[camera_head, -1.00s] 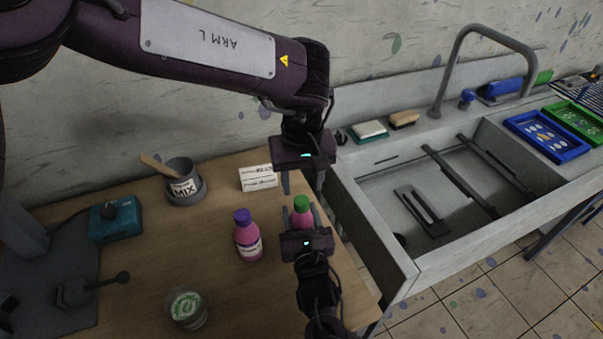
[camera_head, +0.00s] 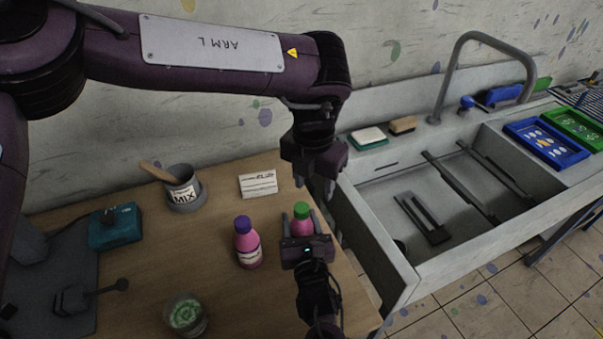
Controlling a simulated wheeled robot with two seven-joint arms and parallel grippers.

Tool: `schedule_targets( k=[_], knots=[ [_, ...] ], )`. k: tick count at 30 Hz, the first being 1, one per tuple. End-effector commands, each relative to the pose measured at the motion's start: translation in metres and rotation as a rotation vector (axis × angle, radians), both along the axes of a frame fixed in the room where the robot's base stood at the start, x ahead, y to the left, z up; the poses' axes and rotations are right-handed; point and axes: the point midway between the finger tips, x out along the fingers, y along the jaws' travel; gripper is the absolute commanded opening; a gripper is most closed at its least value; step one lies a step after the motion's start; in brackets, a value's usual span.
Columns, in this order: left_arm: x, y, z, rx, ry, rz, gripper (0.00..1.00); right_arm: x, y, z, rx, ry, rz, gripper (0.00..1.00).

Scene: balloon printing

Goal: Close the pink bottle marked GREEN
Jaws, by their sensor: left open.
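A pink bottle with a green cap (camera_head: 302,213) stands on the wooden table near its right edge. The cap sits on its top; I cannot tell how tightly. My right gripper (camera_head: 301,223) comes from the front, its fingers on both sides of this bottle and apparently closed on its body, hiding the lower part and any label. My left gripper (camera_head: 315,187) is open and empty, pointing down, above and slightly behind the green cap and apart from it. A second pink bottle with a purple cap (camera_head: 248,250) stands just to the left.
A grey MIX cup (camera_head: 184,195) with a stick and a white card (camera_head: 258,185) stand behind. A teal device (camera_head: 115,228) is at the left; a glass with green contents (camera_head: 185,315) is in front. The sink (camera_head: 385,240) adjoins the table's right.

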Motion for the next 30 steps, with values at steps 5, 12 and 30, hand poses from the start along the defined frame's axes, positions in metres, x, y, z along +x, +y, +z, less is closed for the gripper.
schedule_targets(
  k=[5, 12, 30],
  knots=[
    [0.000, 0.000, 0.003, -0.019, 0.014, 0.444, 0.47, 0.000, 0.000, 0.000, 0.000, 0.000, 0.000, 0.00],
    [0.001, 0.002, 0.007, -0.040, 0.034, 1.046, 0.47, 0.000, 0.000, 0.000, 0.000, 0.000, 0.000, 0.00],
    [-0.002, 0.017, 0.019, -0.056, 0.061, 2.509, 0.47, 0.000, 0.000, 0.000, 0.000, 0.000, 0.000, 0.00]
  ],
)
